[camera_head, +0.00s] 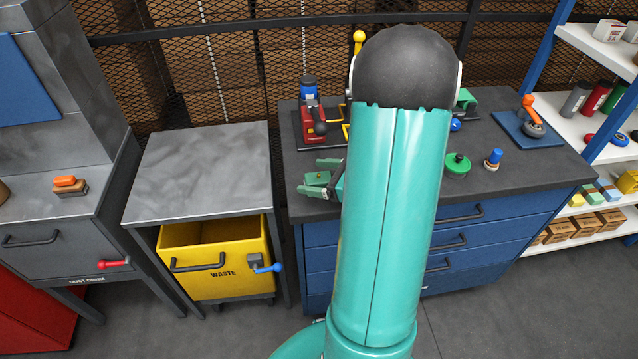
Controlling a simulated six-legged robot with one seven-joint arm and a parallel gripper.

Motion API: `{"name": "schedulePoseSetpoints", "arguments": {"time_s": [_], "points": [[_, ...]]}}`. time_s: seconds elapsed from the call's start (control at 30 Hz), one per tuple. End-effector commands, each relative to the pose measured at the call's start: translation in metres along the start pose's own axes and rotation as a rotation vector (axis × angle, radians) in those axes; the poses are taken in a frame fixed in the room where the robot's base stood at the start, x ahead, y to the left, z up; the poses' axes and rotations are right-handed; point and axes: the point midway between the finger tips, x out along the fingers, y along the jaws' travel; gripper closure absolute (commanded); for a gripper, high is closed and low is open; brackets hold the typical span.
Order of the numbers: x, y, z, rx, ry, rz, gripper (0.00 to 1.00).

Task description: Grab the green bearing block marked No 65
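My gripper (321,177) is at the left front part of the dark bench top, just left of my own teal arm. Its two fingers point left, one on the far side and one on the near side of a small green block (316,179). The block is between the fingers, but at this size I cannot tell whether they touch it. No marking on the block is readable, so I cannot confirm No 65. My arm hides the middle of the bench.
The bench (530,178) also bears a red and blue device (312,115), a green disc (457,165), a blue-topped knob (494,157) and an orange-handled tool (530,112). A grey table (200,165) stands left above a yellow waste bin (215,270). Shelves (575,130) stand right.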

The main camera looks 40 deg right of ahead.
Motion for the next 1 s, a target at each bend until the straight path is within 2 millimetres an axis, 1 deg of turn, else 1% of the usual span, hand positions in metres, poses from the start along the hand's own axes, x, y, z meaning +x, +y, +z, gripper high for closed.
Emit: {"name": "schedulePoseSetpoints", "arguments": {"time_s": [0.03, 0.17, 0.2, 0.27, 0.3, 0.33, 0.37, 0.7, 0.87, 0.9, 0.93, 1.0], "points": [[0.0, 0.0, 0.0, 0.0, 0.0, 0.0, 0.26], [0.0, 0.0, 0.0, 0.0, 0.0, 0.0, 0.52], [0.0, 0.0, 0.0, 0.001, 0.001, 0.001, 0.6], [0.0, 0.0, -0.001, 0.001, 0.001, 0.001, 0.72], [0.0, 0.0, -0.001, 0.002, 0.002, 0.001, 0.79], [0.0, 0.001, -0.001, 0.002, 0.002, 0.001, 0.85], [-0.001, 0.001, -0.001, 0.003, 0.003, 0.0, 0.88], [-0.001, 0.001, -0.003, 0.008, 0.007, -0.002, 0.89], [-0.003, 0.001, 0.0, 0.009, 0.007, -0.002, 0.89], [-0.003, 0.001, 0.002, 0.009, 0.007, -0.002, 0.95], [-0.004, 0.001, 0.004, 0.008, 0.007, -0.002, 0.99], [-0.006, 0.0, 0.01, 0.007, 0.007, -0.002, 1.0]]}}
